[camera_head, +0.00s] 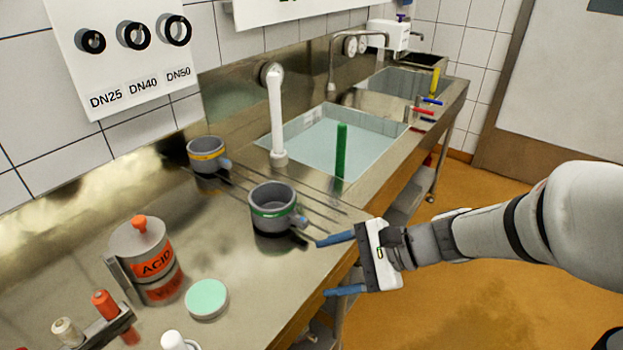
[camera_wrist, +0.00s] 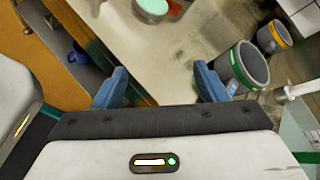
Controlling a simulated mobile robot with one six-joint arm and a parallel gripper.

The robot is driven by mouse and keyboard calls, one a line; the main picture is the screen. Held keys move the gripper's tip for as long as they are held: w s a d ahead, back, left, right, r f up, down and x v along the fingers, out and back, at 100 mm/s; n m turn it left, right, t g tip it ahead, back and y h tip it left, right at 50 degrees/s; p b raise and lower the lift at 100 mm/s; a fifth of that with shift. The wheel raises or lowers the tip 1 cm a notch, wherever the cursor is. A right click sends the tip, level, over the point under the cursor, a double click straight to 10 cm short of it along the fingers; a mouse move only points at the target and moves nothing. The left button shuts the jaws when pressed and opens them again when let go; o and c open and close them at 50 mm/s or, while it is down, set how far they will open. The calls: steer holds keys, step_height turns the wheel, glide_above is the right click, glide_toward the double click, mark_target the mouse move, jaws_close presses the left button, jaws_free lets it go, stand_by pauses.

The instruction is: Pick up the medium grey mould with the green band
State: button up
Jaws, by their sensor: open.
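A grey mould with a yellow band (camera_head: 205,158) stands behind. An ACID container (camera_head: 143,256), a mint-green disc (camera_head: 206,298) and a bottle rack (camera_head: 101,332) are at the front left. A water-filled sink (camera_head: 310,140) with a white upright pipe (camera_head: 276,110) and green post (camera_head: 340,158) lies beyond.

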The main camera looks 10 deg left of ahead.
mark_target(307, 222)
steer(key=w+a+f+m+y, duration=0.1)
steer(key=w+a+f+m+t+y+b, duration=0.1)
steer(key=w+m, duration=0.1)
steer(key=w+a+f+m+t+y+b, duration=0.1)
steer(key=w+m, duration=0.1)
steer(key=shift+w+a+f, duration=0.15)
steer(key=shift+a+f, duration=0.05)
steer(key=shift+a, duration=0.15)
steer(key=w+f+m+t+b, duration=0.1)
steer(key=w+m, duration=0.1)
steer(key=w+f+m+t+y+b, duration=0.1)
steer(key=w+m+t, duration=0.1)
steer(key=w, duration=0.1)
steer(key=w+f+m+t, duration=0.1)
steer(key=w+m+t, duration=0.1)
steer(key=shift+w+a+f+m+y+b, duration=0.1)
steer(key=shift+w+a+m+y+b, duration=0.1)
steer(key=shift+a+m+y+b, duration=0.15)
steer(key=shift+w+a+m+t, duration=0.15)
steer(key=shift+w+m+t, duration=0.1)
steer(key=shift+t, duration=0.15)
steer(key=x, duration=0.7)
steer(key=shift+w+a+p, duration=0.1)
steer(key=shift+w+p, duration=0.15)
steer(key=shift+p, duration=0.05)
steer(key=shift+c, duration=0.5)
jaws_close()
